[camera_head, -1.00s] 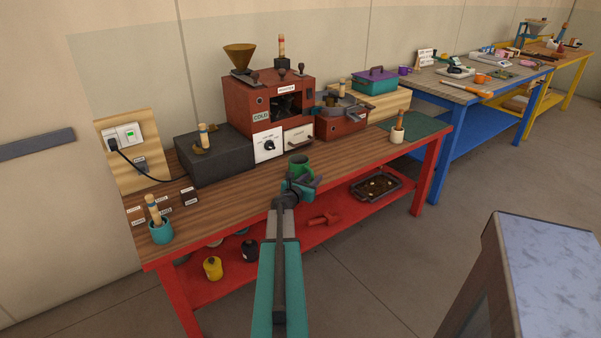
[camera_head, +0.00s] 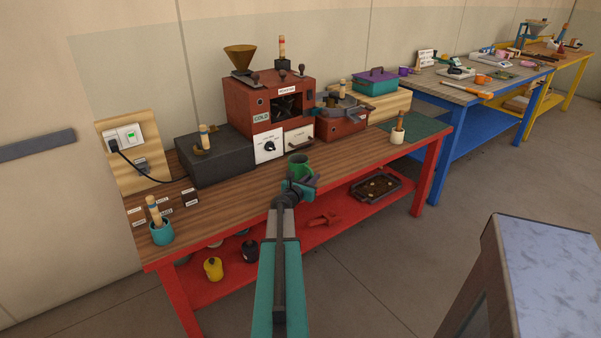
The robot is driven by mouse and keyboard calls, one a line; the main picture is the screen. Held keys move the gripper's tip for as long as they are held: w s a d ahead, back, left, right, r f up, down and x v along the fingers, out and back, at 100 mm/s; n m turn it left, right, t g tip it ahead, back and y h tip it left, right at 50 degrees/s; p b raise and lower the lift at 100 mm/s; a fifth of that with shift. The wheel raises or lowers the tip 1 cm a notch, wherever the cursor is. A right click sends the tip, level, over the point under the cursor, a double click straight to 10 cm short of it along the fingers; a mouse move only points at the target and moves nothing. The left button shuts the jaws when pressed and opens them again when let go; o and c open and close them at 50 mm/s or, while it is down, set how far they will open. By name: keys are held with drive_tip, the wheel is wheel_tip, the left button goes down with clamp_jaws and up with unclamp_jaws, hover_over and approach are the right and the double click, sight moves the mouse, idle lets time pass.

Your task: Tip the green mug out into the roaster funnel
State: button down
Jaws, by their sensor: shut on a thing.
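The green mug (camera_head: 299,165) is in my gripper (camera_head: 300,181), above the front part of the wooden worktop. Its rim faces up and looks roughly level. My gripper is shut on the mug from the near side; the jaws partly hide its lower part. What is inside the mug cannot be made out. The roaster (camera_head: 270,101) is a red box at the back of the bench. Its brown funnel (camera_head: 240,56) stands on top at the left, up and to the left of the mug and well apart from it.
A dark grey box (camera_head: 215,160) stands left of the roaster. A round cooling pan (camera_head: 340,108) sits at its right. Upright handles rise from the roaster top (camera_head: 282,50).

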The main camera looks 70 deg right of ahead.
drive_tip(key=shift+r+p, duration=1.4)
drive_tip(key=shift+r, duration=0.8)
